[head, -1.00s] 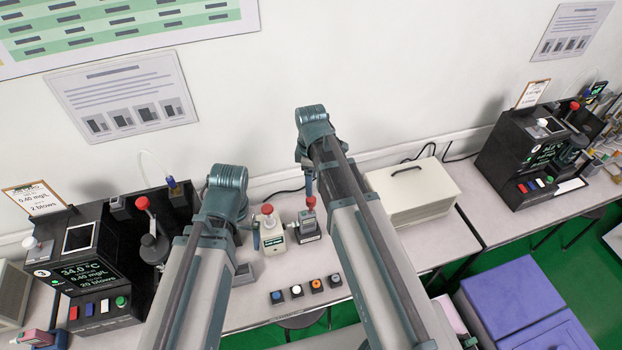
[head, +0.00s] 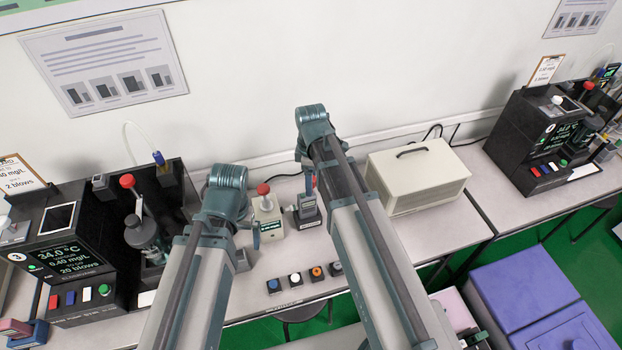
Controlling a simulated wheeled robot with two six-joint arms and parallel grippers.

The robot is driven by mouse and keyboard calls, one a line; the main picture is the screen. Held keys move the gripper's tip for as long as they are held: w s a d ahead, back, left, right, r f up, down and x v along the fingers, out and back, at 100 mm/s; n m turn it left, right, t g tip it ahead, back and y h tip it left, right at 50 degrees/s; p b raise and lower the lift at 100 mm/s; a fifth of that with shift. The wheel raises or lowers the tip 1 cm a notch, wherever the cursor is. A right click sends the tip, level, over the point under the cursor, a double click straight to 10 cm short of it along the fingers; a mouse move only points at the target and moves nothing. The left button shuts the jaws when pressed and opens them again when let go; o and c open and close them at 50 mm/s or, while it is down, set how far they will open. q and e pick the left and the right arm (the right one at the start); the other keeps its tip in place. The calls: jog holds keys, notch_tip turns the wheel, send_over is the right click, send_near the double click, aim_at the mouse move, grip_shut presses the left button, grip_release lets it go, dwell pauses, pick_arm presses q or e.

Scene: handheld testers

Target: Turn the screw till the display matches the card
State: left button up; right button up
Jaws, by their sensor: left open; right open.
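A pale handheld tester (head: 269,222) with a red knob (head: 263,188) stands on the bench between my arms. A dark grey tester (head: 306,209) with a small display stands right of it, partly behind my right arm. The screw cannot be made out. A card (head: 20,178) on a clipboard at the far left reads "2 blows", its upper line cut off. The left station's display (head: 68,256) shows 34.0 °C, 0.40 mg/L and 20 blows. My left gripper (head: 256,238) hangs beside the pale tester, mostly hidden. My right gripper (head: 309,184) is at the dark tester's top, mostly hidden. Both are open.
Several round buttons (head: 295,280) lie near the bench's front edge. A cream box (head: 417,178) stands right of my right arm. Black stations stand at left (head: 40,225) and far right (head: 520,135). Bare bench (head: 470,205) lies right of the box. A purple cabinet (head: 530,290) stands on the green floor.

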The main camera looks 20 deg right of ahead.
grip_shut()
dwell(0.5)
